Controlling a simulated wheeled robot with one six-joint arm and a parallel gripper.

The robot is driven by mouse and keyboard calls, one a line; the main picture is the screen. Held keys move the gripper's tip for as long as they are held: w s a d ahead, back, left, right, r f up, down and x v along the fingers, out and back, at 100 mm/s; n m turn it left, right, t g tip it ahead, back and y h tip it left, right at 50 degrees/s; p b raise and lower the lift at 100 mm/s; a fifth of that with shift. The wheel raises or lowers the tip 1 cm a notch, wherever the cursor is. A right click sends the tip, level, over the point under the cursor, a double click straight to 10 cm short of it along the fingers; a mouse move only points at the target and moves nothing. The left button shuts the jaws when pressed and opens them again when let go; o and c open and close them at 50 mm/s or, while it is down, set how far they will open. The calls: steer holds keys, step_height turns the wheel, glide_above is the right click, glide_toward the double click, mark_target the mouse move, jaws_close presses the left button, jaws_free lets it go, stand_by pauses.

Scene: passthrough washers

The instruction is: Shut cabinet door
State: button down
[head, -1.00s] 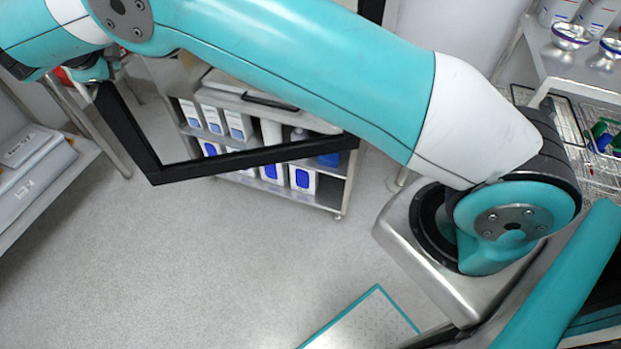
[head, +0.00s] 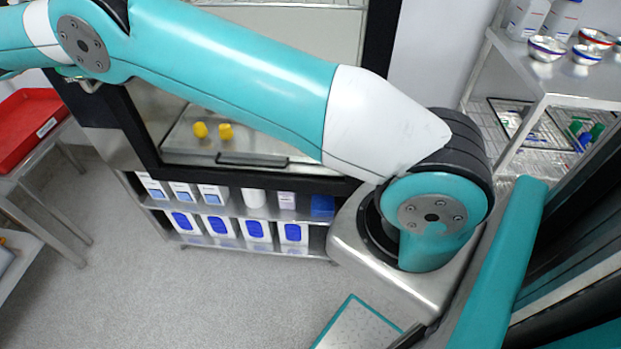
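The cabinet door (head: 250,172) is a glass pane in a thick black frame. In the head view it stands across the front of the steel cabinet, close to its opening, with its lower bar above the shelf unit. I cannot tell whether it is fully shut. Two yellow items (head: 213,131) show behind the glass. My teal and white arm crosses in front of the door and hides much of its upper part. A small part of my gripper (head: 88,84) shows at the upper left, below my arm and near the door's left side. Its fingers are mostly hidden.
Below the door, a shelf unit (head: 236,255) holds white and blue boxes. A red tray (head: 28,125) sits on a steel table at left. A steel rack (head: 575,92) with bowls and bottles stands at right. The grey floor (head: 140,305) is clear at lower left.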

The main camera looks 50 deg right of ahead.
steer(key=shift+w+d+r, duration=0.1)
steer(key=shift+w+d, duration=0.15)
steer(key=shift+d, duration=0.3)
steer(key=shift+w+d+r, duration=0.1)
steer(key=shift+w+d, duration=0.15)
steer(key=shift+d, duration=0.35)
steer(key=s+a+r+p, duration=0.1)
steer(key=s+a+r, duration=0.2)
steer(key=a, duration=0.2)
steer(key=s+a+r, duration=0.4)
steer(key=a, duration=0.2)
step_height(320, 180, up, 5)
steer(key=s+d+n+y, duration=0.2)
steer(key=n+y, duration=0.1)
steer(key=n, duration=0.8)
steer(key=s+f+n+g+y, duration=0.1)
steer(key=s+n+g+y, duration=0.1)
steer(key=s+n, duration=0.6)
steer(key=s+f+n+g+y, duration=0.2)
steer(key=s+n, duration=0.6)
steer(key=s, duration=1.1)
steer(key=s+f+n+g+y, duration=0.2)
steer(key=s+n+y, duration=0.2)
steer(key=s+n, duration=0.4)
steer(key=s, duration=0.6)
steer(key=shift+s, duration=0.15)
